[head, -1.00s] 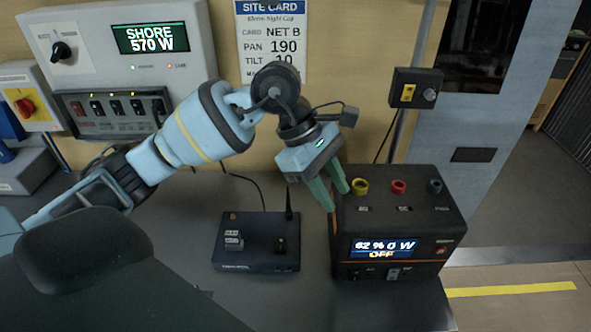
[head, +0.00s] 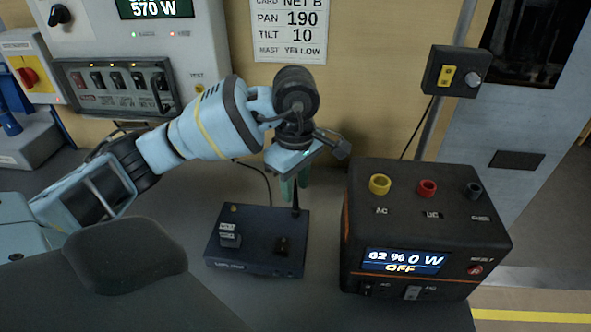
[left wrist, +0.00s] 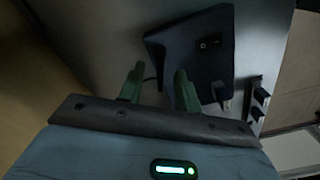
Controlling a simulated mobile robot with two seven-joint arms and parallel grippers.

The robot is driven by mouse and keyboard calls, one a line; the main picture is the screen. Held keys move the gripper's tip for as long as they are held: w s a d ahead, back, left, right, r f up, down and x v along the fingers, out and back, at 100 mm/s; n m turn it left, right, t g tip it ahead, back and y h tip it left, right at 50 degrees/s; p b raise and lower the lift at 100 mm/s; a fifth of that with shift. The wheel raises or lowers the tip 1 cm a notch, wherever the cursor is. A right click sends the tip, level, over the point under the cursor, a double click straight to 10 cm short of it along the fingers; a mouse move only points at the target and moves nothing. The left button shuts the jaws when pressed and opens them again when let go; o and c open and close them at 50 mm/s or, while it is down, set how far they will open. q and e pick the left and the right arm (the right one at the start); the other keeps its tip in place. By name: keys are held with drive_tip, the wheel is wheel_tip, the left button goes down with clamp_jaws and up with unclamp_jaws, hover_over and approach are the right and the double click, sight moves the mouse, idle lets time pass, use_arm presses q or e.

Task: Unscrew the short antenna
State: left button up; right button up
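A dark navy box (head: 258,240) sits on the grey counter, with small fittings on its top. The short antenna (head: 296,198), thin and black, stands upright at its back right corner. My left gripper (head: 295,187) is over that corner, its green fingers pointing down on about the line of the antenna. Whether they touch it cannot be told. In the left wrist view the two fingers (left wrist: 160,70) stand apart, with the navy box (left wrist: 212,65) beyond them. My right gripper is not in view.
A black power unit (head: 425,225) with yellow, red and dark sockets stands close right of the navy box; its display reads OFF. A switch panel (head: 115,85) is on the wall behind my left arm. A cable (head: 262,172) runs behind the box.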

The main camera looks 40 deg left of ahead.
sight(295, 209)
use_arm(q)
drive_tip(key=shift+f, duration=1.8)
clamp_jaws()
